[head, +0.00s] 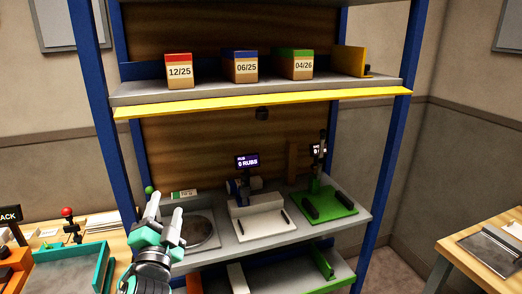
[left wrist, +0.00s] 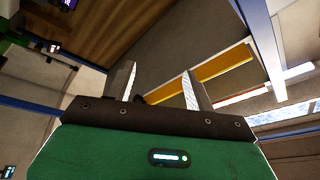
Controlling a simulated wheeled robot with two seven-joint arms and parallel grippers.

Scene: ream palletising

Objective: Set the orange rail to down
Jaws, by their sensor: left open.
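A long yellow-orange rail (head: 265,102) runs along the front edge of the upper shelf (head: 210,92) in the head view. It slopes outward below the shelf edge. No other long orange rail is clear in view. In the left wrist view a yellow-orange strip (left wrist: 225,67) shows beyond the fingers, apparently the same rail. My left gripper (head: 165,212) is below the rail and towards the left, in front of the lower worktop, apart from the rail. Its two fingers are spread and empty; they also show in the left wrist view (left wrist: 156,82). My right gripper is out of view.
Boxes with red (head: 179,72), blue (head: 240,67) and green (head: 297,65) tops stand on the upper shelf. A white device (head: 262,222) and a green tray (head: 330,200) are on the worktop. A blue post (head: 97,120) stands at the left.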

